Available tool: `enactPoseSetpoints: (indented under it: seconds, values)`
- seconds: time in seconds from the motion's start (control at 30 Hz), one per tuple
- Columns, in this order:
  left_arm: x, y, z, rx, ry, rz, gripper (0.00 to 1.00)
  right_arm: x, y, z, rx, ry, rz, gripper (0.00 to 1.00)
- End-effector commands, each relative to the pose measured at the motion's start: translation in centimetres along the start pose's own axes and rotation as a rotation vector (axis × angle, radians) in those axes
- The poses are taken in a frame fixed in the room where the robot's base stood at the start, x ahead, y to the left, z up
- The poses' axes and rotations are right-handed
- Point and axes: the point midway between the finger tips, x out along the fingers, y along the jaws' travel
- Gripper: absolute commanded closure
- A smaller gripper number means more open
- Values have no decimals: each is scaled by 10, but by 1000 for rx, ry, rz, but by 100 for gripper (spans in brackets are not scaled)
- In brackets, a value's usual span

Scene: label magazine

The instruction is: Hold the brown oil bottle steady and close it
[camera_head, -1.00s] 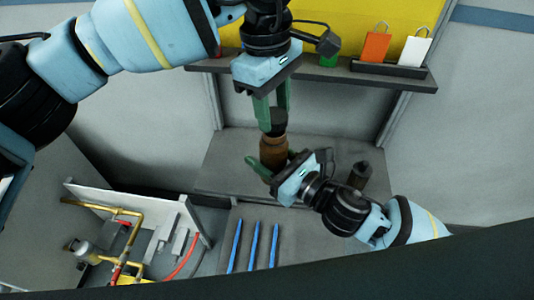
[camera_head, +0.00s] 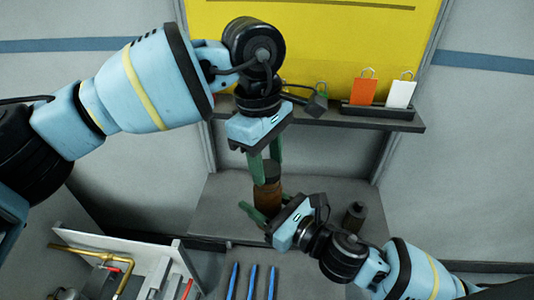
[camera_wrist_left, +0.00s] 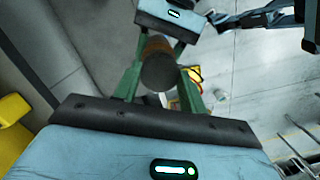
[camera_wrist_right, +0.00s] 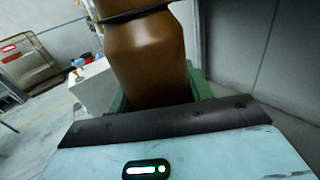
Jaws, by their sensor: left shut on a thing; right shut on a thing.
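The brown oil bottle (camera_head: 268,196) stands upright, seen from above, at the middle of the head view. My right gripper (camera_head: 262,212) is shut around its body; the right wrist view shows the brown body (camera_wrist_right: 148,60) between the green fingers, with a dark band at its top. My left gripper (camera_head: 265,168) comes from above and is shut on the black cap (camera_head: 271,171) at the bottle's top. The left wrist view shows the round cap (camera_wrist_left: 159,73) between the fingers, in line with the bottle. Whether the cap is fully seated cannot be told.
A dark bottle (camera_head: 354,217) stands to the right on the grey surface (camera_head: 225,200). Several blue bars (camera_head: 252,281) lie in front. A shelf (camera_head: 335,120) behind carries an orange padlock (camera_head: 362,92) and a white padlock (camera_head: 400,94). A panel with brass pipes (camera_head: 100,255) is at lower left.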

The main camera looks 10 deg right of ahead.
Motion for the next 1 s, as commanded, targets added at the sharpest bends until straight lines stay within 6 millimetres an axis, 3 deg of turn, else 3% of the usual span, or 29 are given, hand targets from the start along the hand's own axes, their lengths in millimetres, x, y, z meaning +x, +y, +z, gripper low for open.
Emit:
enactPoseSetpoints:
  seconds: [1.0]
  values:
    - [9, 0, -1, 0, -1, 1, 80, 0, 0, 1, 0, -1, 0, 92]
